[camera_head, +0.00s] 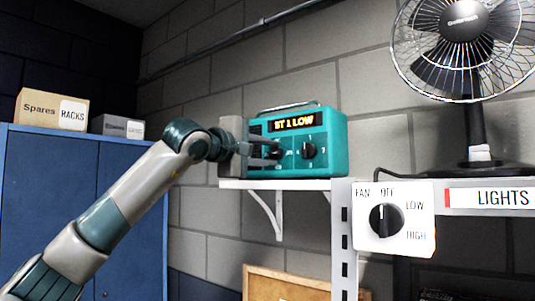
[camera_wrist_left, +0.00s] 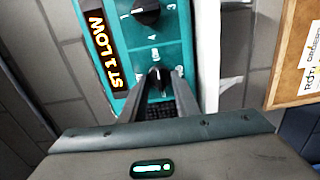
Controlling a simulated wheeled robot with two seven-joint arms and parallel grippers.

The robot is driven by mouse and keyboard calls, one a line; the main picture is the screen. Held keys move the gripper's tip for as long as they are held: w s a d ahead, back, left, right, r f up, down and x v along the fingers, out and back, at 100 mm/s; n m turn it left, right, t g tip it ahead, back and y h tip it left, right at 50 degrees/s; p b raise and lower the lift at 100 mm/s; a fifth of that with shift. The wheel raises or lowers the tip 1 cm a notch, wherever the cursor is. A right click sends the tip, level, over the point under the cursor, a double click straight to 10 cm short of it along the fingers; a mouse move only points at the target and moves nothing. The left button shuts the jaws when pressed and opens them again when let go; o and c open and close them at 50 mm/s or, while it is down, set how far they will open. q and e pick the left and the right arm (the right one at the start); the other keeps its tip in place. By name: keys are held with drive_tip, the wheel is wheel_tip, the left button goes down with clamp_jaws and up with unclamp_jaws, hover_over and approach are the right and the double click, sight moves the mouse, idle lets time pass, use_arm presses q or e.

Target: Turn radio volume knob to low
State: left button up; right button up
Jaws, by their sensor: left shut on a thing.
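A teal radio (camera_head: 325,155) sits on a white wall shelf, and its lit display (camera_head: 295,122) reads "ST 1 LOW". It has two dark knobs on its front. My left gripper (camera_head: 276,152) reaches in from the left and is shut on the left knob, the volume knob (camera_wrist_left: 159,78), which shows between the fingers in the left wrist view. The fingers (camera_wrist_left: 158,88) hide part of that knob and its markings. The other knob (camera_head: 308,150), with numbers around it, is free; it also shows in the left wrist view (camera_wrist_left: 146,11). My right gripper is not in view.
A fan (camera_head: 465,70) stands to the right of the radio. Below it are a fan dial panel (camera_head: 365,235) and a "LIGHTS" label (camera_head: 498,198). A blue cabinet (camera_head: 60,190) with a Spares box (camera_head: 45,107) stands at left. A cork board (camera_head: 290,285) hangs under the shelf.

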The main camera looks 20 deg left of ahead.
use_arm(q)
drive_tip(key=shift+f, duration=0.1)
drive_tip(key=o, duration=1)
drive_tip(key=shift+s, duration=0.15)
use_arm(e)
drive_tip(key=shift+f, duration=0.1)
use_arm(q)
drive_tip(key=shift+s+a+b, duration=0.25)
drive_tip(key=shift+s+b, duration=0.3)
drive_tip(key=shift+s, duration=0.05)
drive_tip(key=shift+b+v, duration=2.95)
drive_tip(key=shift+v, duration=4.95)
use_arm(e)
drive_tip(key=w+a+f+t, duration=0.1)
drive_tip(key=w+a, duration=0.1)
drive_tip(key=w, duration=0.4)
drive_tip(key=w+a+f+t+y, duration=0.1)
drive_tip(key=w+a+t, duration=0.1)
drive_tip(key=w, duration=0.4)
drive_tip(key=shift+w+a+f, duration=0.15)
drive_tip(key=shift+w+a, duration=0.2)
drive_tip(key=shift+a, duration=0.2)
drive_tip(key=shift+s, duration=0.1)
